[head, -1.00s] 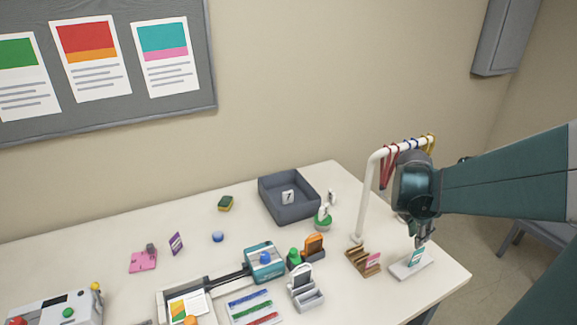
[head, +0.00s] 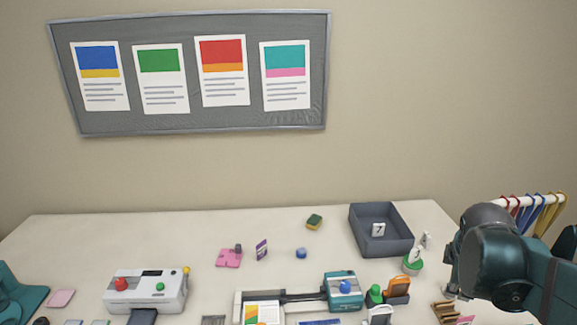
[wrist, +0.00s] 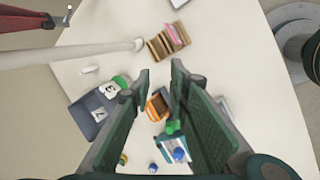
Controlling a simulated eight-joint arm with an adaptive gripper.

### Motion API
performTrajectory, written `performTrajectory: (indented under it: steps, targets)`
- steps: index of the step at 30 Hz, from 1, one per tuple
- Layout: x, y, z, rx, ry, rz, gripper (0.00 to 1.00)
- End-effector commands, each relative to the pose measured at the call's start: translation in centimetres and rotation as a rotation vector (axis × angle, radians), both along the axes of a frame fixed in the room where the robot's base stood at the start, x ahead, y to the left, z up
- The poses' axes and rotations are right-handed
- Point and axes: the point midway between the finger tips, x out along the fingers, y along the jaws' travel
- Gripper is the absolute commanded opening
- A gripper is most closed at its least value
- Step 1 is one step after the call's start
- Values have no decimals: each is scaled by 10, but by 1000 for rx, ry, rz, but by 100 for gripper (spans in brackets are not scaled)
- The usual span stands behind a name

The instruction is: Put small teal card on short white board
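In the wrist view my gripper (wrist: 158,82) is open, with nothing held between its two fingers. It hangs over the right part of the table. A white piece (wrist: 179,3), cut off by the top edge of the wrist view, looks like the short white board. I cannot make out the small teal card in any current view. In the head view my dark teal wrist (head: 490,262) is at the right edge, and its fingertips are hidden.
The wooden rack (wrist: 159,47) holds a pink card (wrist: 172,33). The white pole (wrist: 100,50) with hanging lanyards (head: 540,208) stands beside my arm. A dark bin (head: 381,245), an orange-topped item (head: 397,287) and the teal laminator (head: 341,277) are nearby. Left back table is mostly clear.

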Motion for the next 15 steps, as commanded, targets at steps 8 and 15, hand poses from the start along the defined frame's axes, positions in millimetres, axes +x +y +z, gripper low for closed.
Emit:
performTrajectory:
  steps: [8,15]
  targets:
    - [3,86,14,167,-193,-221,18]
    - [-4,154,22,352,-326,-421,18]
